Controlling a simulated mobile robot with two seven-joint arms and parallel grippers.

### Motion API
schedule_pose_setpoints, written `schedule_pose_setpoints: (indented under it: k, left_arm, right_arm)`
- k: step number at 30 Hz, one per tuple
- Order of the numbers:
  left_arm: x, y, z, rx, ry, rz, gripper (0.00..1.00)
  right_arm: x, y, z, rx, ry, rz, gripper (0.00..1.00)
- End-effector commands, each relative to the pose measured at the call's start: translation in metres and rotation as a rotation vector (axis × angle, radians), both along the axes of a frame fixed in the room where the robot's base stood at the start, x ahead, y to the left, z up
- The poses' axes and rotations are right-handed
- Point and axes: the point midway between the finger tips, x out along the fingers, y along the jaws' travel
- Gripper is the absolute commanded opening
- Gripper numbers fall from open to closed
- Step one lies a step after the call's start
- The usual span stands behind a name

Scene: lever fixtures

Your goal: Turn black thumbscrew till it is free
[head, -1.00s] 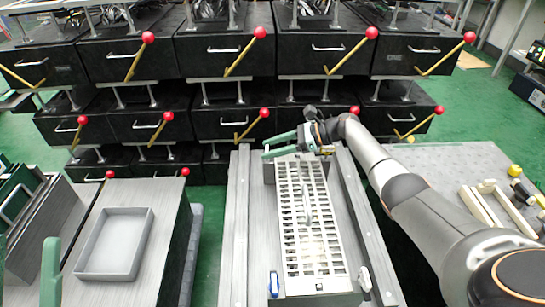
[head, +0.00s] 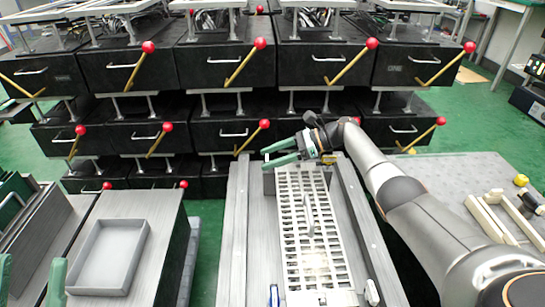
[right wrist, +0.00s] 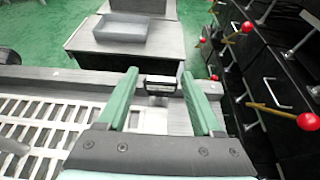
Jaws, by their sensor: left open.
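A small black part with a pale top face, seemingly the black thumbscrew (right wrist: 160,84), sits at the end of the slotted white plate in the right wrist view. My right gripper (right wrist: 158,74) is open, with one green finger on each side of this part and a gap showing on both sides. In the head view my right gripper (head: 266,156) is at the far end of the slotted plate (head: 318,262), and I cannot make out the black part there. My left gripper (head: 30,264) is at the lower left edge, partly cut off, open and empty.
Grey rails (head: 237,240) flank the plate. A blue-handled part (head: 273,295) is at its near end. A grey tray (head: 108,257) stands on a bench to the left. Black drawer units with red-knobbed levers (head: 260,44) fill the back. Pale bars (head: 490,215) lie at the right.

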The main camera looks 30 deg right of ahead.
Motion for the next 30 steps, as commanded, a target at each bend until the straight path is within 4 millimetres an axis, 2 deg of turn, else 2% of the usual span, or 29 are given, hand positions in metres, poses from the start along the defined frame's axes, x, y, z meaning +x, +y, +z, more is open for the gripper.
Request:
schedule_pose_setpoints:
  k: [1, 4, 14, 17, 22, 30]
  left_arm:
    - [0.000, 0.000, 0.000, 0.000, 0.000, 0.000, 0.47]
    - [0.000, 0.000, 0.000, 0.000, 0.000, 0.000, 0.47]
    - [0.000, 0.000, 0.002, 0.007, 0.000, -0.002, 0.47]
    - [0.000, 0.001, 0.007, 0.005, 0.000, -0.003, 0.47]
    - [-0.001, 0.002, 0.019, -0.004, -0.006, -0.009, 0.47]
    - [-0.002, 0.003, 0.019, -0.008, -0.008, -0.010, 0.47]
  right_arm:
    - [0.000, -0.001, 0.000, -0.001, 0.000, -0.001, 0.74]
    - [0.000, -0.001, 0.000, -0.002, 0.001, -0.002, 0.85]
    - [-0.002, -0.007, 0.002, -0.004, 0.002, -0.005, 0.85]
    - [-0.007, -0.017, 0.008, -0.003, 0.003, -0.007, 0.85]
    - [-0.021, -0.048, 0.024, -0.003, 0.001, -0.009, 0.85]
    - [-0.042, -0.091, 0.040, -0.001, -0.001, -0.006, 0.85]
